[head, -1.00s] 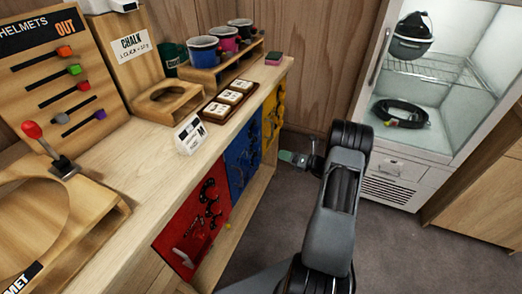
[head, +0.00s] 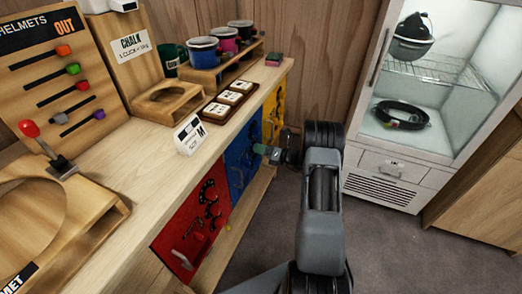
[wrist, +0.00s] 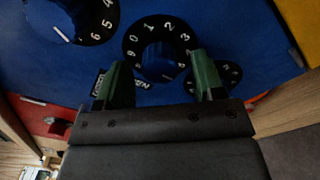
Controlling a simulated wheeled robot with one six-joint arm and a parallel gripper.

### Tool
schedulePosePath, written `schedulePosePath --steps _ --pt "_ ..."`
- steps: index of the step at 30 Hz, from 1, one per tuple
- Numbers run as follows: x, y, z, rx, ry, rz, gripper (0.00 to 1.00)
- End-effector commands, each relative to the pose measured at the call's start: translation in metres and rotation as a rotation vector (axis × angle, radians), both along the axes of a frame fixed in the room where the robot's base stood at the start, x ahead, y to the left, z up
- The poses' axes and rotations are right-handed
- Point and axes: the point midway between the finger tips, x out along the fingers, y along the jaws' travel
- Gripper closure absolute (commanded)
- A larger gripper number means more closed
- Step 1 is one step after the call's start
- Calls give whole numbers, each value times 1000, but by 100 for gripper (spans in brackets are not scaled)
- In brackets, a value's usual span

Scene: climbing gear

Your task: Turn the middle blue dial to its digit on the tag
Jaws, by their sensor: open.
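The blue panel (head: 237,172) is on the counter's front, between a red and a yellow panel. In the wrist view, a black dial with white digits (wrist: 158,50) sits between parts of two other dials, at the upper left (wrist: 88,22) and lower right (wrist: 222,78). My gripper (wrist: 157,68) is open. Its green fingertips are on either side of the dial's lower part; I cannot tell whether they touch it. In the head view, my gripper (head: 268,153) is at the blue panel's right side. A white card (head: 189,134) stands on the counter; its small print is unreadable.
The red panel (head: 178,232) with a handle and dials is on the near side, the yellow panel (head: 274,112) on the far side. A glass-front cabinet (head: 385,165) stands at the right. Floor between counter and cabinet is clear apart from my arm.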

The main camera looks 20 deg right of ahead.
Motion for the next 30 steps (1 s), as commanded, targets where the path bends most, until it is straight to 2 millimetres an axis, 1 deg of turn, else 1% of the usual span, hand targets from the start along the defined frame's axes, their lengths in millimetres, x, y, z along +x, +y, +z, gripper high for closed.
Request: schedulePosePath --steps 2,17,18,25,30 --pt "0 0 0 0 0 0 38" --pt "0 0 0 0 -1 1 86" --pt "0 5 0 0 0 1 87" --pt "0 1 -1 -23 -22 4 87" --pt "0 1 -1 -89 -83 4 87"
